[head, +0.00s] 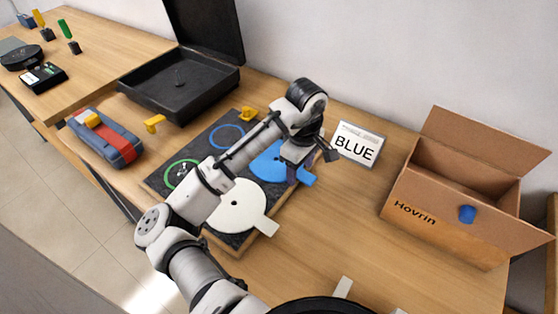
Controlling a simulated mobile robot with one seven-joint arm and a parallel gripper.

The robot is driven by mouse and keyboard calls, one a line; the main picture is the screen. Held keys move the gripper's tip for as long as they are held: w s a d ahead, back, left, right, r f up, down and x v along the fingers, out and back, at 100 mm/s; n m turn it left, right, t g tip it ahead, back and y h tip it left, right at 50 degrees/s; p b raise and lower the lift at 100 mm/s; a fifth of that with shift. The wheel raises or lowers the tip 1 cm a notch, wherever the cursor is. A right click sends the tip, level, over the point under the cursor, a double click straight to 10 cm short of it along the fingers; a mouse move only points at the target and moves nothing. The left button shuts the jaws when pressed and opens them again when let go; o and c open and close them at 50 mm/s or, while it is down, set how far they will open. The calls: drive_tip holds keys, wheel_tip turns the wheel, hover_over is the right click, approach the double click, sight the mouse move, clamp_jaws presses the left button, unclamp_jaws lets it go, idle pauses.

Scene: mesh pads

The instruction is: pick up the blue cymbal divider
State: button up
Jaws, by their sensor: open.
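The blue cymbal divider (266,168) is a flat blue disc with a small tab. It lies on the back right part of a dark pad board (207,139). My gripper (300,173) points down over its right side, close to the tab, and hides part of the disc. The gripper is open; I cannot tell whether its fingers touch the divider or how they sit around it. A white sign reading "BLUE" (355,148) stands just behind, to the right.
A white divider (238,207) lies on the board, partly behind my arm. Blue (227,136) and green (182,174) rings mark the board. An open black case (180,95) and a blue-red bag (105,137) are left. An open cardboard box (440,215) stands right; table between is clear.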

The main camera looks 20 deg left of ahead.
drive_tip(key=shift+f, duration=0.1)
drive_tip(key=shift+c, duration=0.3)
drive_tip(key=c, duration=1)
